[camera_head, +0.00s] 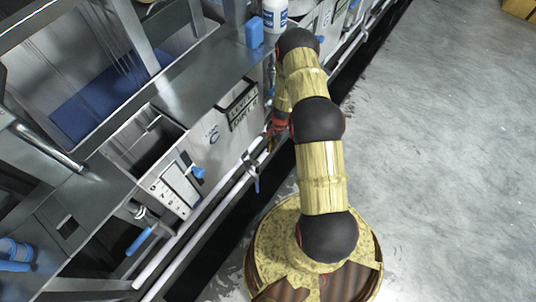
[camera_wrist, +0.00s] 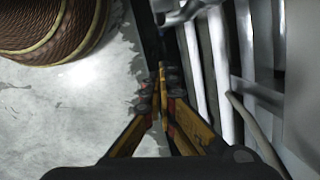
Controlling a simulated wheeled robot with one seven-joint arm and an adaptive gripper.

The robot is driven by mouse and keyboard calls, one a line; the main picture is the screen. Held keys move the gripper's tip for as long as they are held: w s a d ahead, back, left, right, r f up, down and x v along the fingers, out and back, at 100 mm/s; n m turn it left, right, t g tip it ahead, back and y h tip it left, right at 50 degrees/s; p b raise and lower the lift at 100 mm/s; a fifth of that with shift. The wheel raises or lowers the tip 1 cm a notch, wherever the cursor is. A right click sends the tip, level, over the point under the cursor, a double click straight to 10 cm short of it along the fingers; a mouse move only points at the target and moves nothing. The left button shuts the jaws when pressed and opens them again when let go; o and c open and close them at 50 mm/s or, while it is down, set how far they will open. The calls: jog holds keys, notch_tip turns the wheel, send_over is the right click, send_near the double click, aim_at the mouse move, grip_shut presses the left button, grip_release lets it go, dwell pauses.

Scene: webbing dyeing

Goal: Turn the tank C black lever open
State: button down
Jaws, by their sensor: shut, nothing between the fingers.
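My gripper (camera_wrist: 162,78) is shut and empty in the wrist view, its yellow and black fingers meeting beside the pale pipes. In the head view the gripper (camera_head: 271,137) is small and partly hidden beside my arm, close to the tank front. A pale tank panel (camera_head: 225,143) with a mark like a C stands left of it. A dark valve fitting (camera_head: 250,160) with a blue handle hanging down sits just below and left of the gripper. A metal fitting (camera_wrist: 183,10) shows beyond the fingertips. I cannot clearly pick out a black lever in either view.
Pale pipes (camera_head: 213,222) run along the tank fronts. Another blue handle (camera_head: 140,241) sticks out lower left, and a blue knob (camera_head: 198,172) is on a white panel. A white bottle (camera_head: 274,14) stands at the top.

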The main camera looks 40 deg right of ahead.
aim_at(257, 168)
jog(key=a+f+b, duration=0.4)
jog(key=a+f, duration=0.1)
jog(key=f, duration=0.3)
jog(key=shift+s+a+f, duration=0.3)
jog(key=shift+s+a, duration=0.05)
jog(key=shift+s, duration=0.1)
jog(key=shift+s+a+f+y+b, duration=0.2)
jog(key=shift+a+y+b, duration=0.1)
jog(key=shift+a+y, duration=0.25)
